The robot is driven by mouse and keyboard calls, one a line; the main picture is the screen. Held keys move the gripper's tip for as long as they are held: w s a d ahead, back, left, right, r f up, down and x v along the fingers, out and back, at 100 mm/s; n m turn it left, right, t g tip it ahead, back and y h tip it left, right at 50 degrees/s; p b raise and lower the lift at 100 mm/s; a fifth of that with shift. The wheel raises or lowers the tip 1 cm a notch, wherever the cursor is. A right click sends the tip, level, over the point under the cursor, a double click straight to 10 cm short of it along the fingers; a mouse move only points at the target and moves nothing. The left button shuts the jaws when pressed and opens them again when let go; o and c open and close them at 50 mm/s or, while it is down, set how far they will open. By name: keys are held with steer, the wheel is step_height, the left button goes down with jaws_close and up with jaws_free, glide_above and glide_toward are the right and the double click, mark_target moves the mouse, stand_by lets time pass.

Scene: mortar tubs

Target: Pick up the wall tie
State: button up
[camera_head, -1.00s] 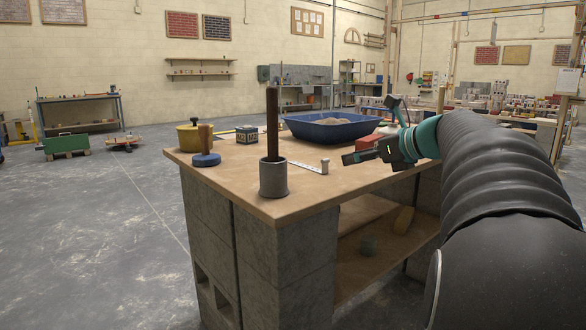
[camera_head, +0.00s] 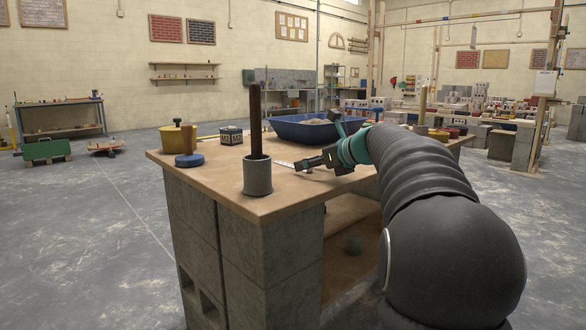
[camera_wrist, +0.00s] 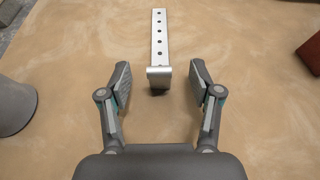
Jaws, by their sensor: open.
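The wall tie (camera_wrist: 160,45) is a flat silver metal strip with a row of holes and a bent near end. In the wrist view it lies on the tan worktop, centred ahead of my gripper (camera_wrist: 157,80). My gripper's two fingers are spread apart, with the bent end of the tie between or just beyond the fingertips; nothing is held. In the head view my gripper (camera_head: 299,166) is low over the worktop, and a pale part of the wall tie (camera_head: 284,164) shows just left of it. The rest of the tie is hidden there.
A grey cylinder (camera_head: 257,178) holding a dark upright stick stands on the worktop (camera_head: 222,183) near its front edge. A reddish block (camera_wrist: 311,53) lies right in the wrist view.

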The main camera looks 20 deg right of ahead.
steer(key=shift+w+a+f, duration=0.1)
steer(key=shift+w+a, duration=0.05)
steer(key=shift+w, duration=0.2)
jaws_close()
